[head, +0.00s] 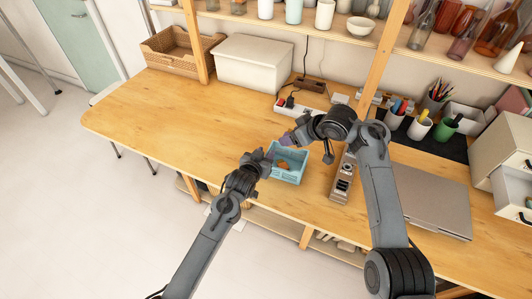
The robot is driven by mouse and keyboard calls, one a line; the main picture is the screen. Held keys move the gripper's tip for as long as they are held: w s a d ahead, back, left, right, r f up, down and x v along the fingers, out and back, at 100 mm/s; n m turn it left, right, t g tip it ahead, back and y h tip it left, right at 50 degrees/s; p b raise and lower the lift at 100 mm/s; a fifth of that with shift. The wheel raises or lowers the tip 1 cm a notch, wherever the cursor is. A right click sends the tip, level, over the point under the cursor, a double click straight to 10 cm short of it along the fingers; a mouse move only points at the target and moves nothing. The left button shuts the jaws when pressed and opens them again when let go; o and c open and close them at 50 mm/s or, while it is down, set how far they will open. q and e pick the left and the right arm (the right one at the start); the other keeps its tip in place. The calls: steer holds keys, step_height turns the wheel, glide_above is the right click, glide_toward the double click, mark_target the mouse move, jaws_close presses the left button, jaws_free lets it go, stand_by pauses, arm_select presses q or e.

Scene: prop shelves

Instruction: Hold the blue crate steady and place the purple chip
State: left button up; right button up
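The blue crate (292,177) stands on the wooden table near its front edge, with a small orange-brown thing (283,164) inside. My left gripper (267,157) is at the crate's left wall, its fingertips overlapping the wall; whether they are closed on it is too small to tell. My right gripper (289,138) is above and just behind the crate's back left side, pointing left. A small purplish patch shows at its fingertips; I cannot tell whether this is the purple chip or whether the fingers are shut on it.
A grey device (342,178) stands right of the crate, with a closed laptop (433,200) farther right. A power strip (297,107), a white box (254,62) and a wicker basket (178,52) are behind. Pen cups (419,128) stand at right. The table's left part is clear.

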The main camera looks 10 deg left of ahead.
arm_select(q)
steer(key=shift+w+d+f, duration=0.2)
steer(key=shift+w+f, duration=0.05)
steer(key=shift+w, duration=0.35)
jaws_close()
steer(key=shift+c, duration=0.9)
jaws_free()
jaws_close()
